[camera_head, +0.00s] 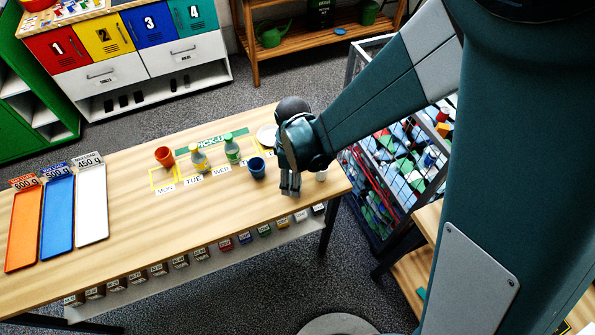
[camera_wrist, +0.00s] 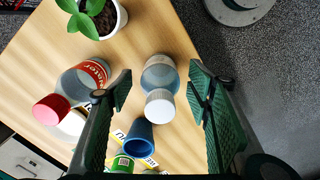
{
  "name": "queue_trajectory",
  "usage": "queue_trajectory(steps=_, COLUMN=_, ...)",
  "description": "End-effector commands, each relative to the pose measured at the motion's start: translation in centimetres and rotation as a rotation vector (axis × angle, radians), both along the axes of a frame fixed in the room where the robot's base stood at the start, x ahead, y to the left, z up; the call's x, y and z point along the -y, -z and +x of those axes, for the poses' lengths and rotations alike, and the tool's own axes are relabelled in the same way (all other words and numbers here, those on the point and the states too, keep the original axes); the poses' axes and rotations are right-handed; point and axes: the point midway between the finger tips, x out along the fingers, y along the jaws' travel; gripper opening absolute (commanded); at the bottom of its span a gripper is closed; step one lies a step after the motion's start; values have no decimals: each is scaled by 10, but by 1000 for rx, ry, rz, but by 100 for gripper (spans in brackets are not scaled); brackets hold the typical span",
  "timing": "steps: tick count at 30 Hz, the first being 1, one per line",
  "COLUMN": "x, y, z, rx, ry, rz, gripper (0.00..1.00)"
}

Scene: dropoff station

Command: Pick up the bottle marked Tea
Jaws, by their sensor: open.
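My gripper (camera_head: 290,190) is over the right end of the pick-up table. In the wrist view, my gripper (camera_wrist: 158,86) is open, its two fingers apart. A clear grey bottle with a white cap (camera_wrist: 160,102) shows in the gap between them; I see no contact. A bottle with a red cap and a red label ending in "ater" (camera_wrist: 90,72) is left of the left finger. A yellow bottle (camera_head: 200,162) and a green bottle (camera_head: 232,150) stand left of my gripper in the head view. I cannot read the word Tea on any bottle.
A blue cup (camera_head: 257,168) stands just left of my gripper, and an orange cup (camera_head: 165,156) farther left. A potted plant (camera_wrist: 96,18) is at the top of the wrist view. Orange, blue and white trays (camera_head: 92,218) lie at the left end. The table's middle front is clear.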

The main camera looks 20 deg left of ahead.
Motion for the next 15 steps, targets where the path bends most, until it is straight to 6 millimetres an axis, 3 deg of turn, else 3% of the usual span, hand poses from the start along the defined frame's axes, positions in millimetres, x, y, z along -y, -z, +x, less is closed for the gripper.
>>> queue_trajectory(steps=15, x=0, y=7, z=0, rx=0, ry=0, rz=0, gripper=50)
